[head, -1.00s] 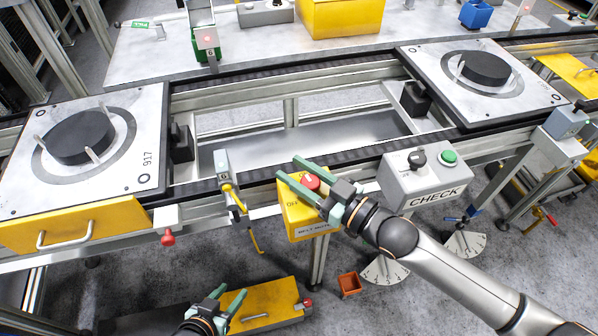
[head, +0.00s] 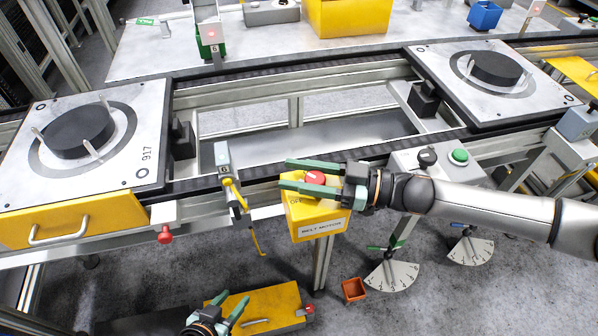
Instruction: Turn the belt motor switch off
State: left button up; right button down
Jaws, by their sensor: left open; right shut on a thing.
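The belt motor switch is a red rotary knob (head: 315,178) on top of a yellow box (head: 318,219) labelled BELT MOTOR. The letters "OFF" show on the box top, left of the knob. My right gripper (head: 284,174) comes in from the right with its green fingers lying level across the box. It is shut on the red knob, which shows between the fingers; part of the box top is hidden. My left gripper (head: 230,307) is open and empty low in the picture, above a yellow drawer unit on the floor.
The conveyor rail (head: 290,172) runs behind the box. Pallets with black discs sit at left (head: 150,110) and right (head: 440,60). A grey CHECK box (head: 400,160) with a green button (head: 460,155) is partly behind my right arm. A small orange bin (head: 353,290) stands below.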

jog(key=shift+n+g, duration=0.4)
jog(key=shift+g, duration=0.3)
jog(key=shift+c, duration=1.9)
grip_release()
jog(key=shift+r, duration=0.35)
notch_tip(320, 180, up, 3)
jog(key=shift+f, duration=0.1)
jog(key=s+r+p, duration=0.1)
jog(key=s+r, duration=0.8)
jog(key=s, duration=0.5)
jog(key=shift+d+r, duration=0.25)
jog(key=shift+d, duration=0.2)
